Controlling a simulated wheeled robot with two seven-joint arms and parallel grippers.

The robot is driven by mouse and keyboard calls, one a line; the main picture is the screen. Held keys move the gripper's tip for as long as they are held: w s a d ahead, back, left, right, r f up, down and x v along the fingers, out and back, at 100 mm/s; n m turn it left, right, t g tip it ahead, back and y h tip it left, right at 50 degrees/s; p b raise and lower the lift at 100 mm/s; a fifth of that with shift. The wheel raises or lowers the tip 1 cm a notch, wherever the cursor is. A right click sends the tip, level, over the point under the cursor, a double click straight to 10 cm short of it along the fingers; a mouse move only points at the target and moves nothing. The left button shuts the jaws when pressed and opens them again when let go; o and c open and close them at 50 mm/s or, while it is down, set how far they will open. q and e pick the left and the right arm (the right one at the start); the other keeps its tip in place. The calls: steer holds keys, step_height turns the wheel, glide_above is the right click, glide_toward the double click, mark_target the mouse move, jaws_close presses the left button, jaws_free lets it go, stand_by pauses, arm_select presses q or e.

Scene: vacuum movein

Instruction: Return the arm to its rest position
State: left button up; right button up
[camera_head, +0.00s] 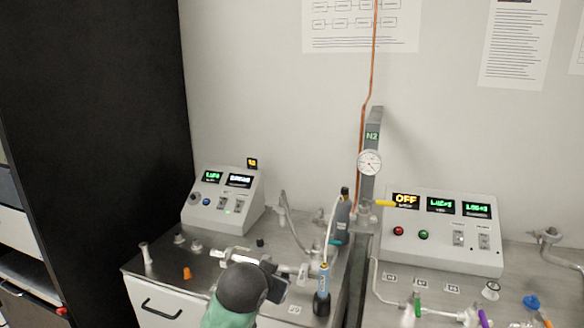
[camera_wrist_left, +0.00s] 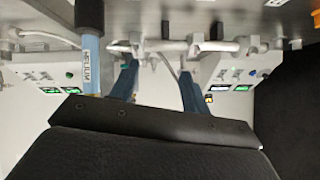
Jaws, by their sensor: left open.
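My left arm (camera_head: 238,292) comes in from the bottom of the head view, over the front of the left bench (camera_head: 170,268). Its dark wrist hides most of the gripper there. In the left wrist view, which looks upside down, the two blue fingers of my left gripper (camera_wrist_left: 159,78) are spread apart with nothing held between them. A pale glass tube assembly (camera_wrist_left: 175,46) with valves lies beyond the fingertips; I cannot tell the exact gap. My right gripper is in neither view.
A blue tube labelled HELIUM (camera_wrist_left: 90,62) stands close beside the fingers. Control boxes stand at left (camera_head: 222,200) and right (camera_head: 440,230). A grey post with a gauge (camera_head: 369,162) rises between them. A black cabinet (camera_head: 100,110) stands at far left.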

arm_select(q)
steer(key=s+a+f+n+g+b, duration=0.1)
steer(key=s+a+f+g, duration=0.3)
steer(key=s+f, duration=1.4)
steer(key=s+a+f+n+g+y+b, duration=0.1)
steer(key=s+a+f+g, duration=0.3)
steer(key=s+f, duration=1.4)
steer(key=shift+s+a+f+n+b, duration=0.15)
steer(key=shift+s+a+n+b, duration=0.1)
steer(key=shift+a+n+b, duration=0.45)
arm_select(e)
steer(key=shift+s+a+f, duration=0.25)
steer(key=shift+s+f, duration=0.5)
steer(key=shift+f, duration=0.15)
